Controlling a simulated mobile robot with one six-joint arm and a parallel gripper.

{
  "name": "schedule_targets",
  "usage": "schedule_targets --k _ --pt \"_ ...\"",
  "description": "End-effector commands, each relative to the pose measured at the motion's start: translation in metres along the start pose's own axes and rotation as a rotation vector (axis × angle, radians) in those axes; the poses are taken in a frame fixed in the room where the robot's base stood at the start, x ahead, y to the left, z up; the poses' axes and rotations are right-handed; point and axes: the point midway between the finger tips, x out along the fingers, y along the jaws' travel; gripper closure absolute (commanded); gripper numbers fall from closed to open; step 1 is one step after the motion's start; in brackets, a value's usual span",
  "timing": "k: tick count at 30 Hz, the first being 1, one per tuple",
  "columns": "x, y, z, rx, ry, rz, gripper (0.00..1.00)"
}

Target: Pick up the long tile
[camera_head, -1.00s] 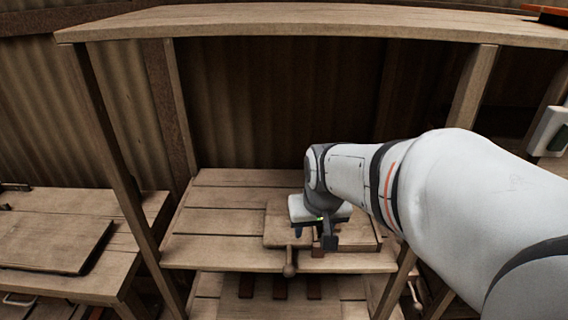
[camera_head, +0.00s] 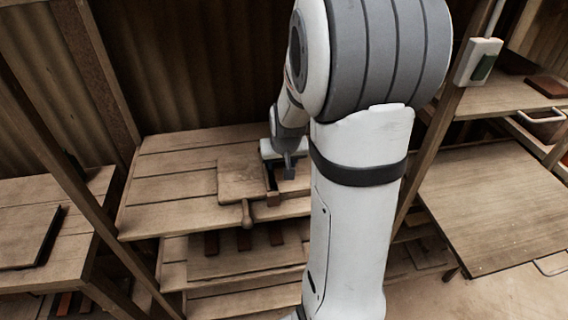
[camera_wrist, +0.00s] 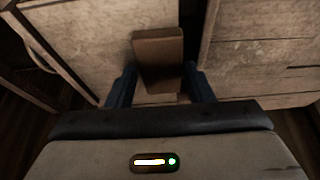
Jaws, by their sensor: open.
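A brown block (camera_wrist: 158,60), which looks like the long tile, shows in the wrist view just ahead of my gripper. My gripper (camera_wrist: 160,88) is open, with one blue finger to each side of the block's near end. I cannot tell whether either finger touches it. In the head view my gripper (camera_head: 288,172) is low over the right part of the middle shelf, largely behind my own arm. A small brown piece (camera_head: 273,199) shows at the shelf's front there; I cannot tell if it is the same block.
A wooden board (camera_head: 238,178) with a round-ended handle (camera_head: 247,214) lies left of my gripper. Several dark red tiles (camera_head: 243,239) sit on the shelf below. A post with a switch box (camera_head: 478,62) and another table (camera_head: 500,205) stand at right. The middle shelf's left is clear.

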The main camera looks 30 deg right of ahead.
Motion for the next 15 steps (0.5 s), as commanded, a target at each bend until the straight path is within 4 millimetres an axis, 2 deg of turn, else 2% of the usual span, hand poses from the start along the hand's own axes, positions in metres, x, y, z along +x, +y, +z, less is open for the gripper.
schedule_targets --k 9,15 --pt "0.0053 -0.0004 0.0002 -0.001 0.0 0.0 0.53" --pt "0.0051 -0.0005 0.0002 -0.001 0.0 0.0 0.69"
